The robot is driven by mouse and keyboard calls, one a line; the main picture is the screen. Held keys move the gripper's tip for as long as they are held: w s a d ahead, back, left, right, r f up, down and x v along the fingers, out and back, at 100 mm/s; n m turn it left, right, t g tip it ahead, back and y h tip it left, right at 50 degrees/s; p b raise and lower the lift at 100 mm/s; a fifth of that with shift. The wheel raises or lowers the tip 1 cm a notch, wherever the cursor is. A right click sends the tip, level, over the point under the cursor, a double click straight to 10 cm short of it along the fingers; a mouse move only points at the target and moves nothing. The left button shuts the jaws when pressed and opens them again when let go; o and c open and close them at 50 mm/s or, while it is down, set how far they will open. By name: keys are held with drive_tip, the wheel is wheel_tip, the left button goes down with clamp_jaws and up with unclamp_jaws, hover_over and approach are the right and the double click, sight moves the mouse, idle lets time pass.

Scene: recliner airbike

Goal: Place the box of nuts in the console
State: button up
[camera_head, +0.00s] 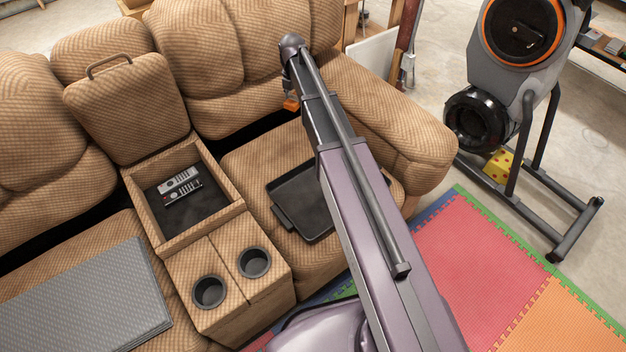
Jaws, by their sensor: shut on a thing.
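The console (220,189) stands between two seats of the tan recliner, with its padded lid raised behind it. Its dark bin is open and holds two remotes (179,181) side by side at the back, with bare floor in front of them. I cannot make out the box of nuts. A small orange piece (291,104) shows beside the far part of my arm; I cannot tell what it is. My arm crosses from the bottom right over the right seat. My gripper is hidden behind the arm or too unclear to pick out.
Two cup holders (209,292) sit at the console's front. A black tray (301,221) lies on the right seat, partly behind my arm. A grey folded mat (92,297) lies on the left seat. An exercise bike (520,90) stands right, with a yellow red-dotted object (497,166) beneath.

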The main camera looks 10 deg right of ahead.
wheel_tip(320, 180, down, 16)
drive_tip(key=s+m+b, duration=0.2)
drive_tip(key=m+b, duration=0.2)
drive_tip(key=b, duration=1)
drive_tip(key=shift+a+b, duration=0.25)
drive_tip(key=shift+b, duration=0.1)
drive_tip(key=shift+r, duration=0.1)
drive_tip(key=b, duration=0.6)
hover_over(298, 159)
wheel_tip(298, 159, down, 6)
drive_tip(key=shift+f, duration=0.15)
drive_tip(key=shift+f+b, duration=1.9)
drive_tip(key=shift+b, duration=0.15)
drive_tip(key=shift+f, duration=0.15)
drive_tip(key=o, duration=1.2)
drive_tip(key=shift+o, duration=0.2)
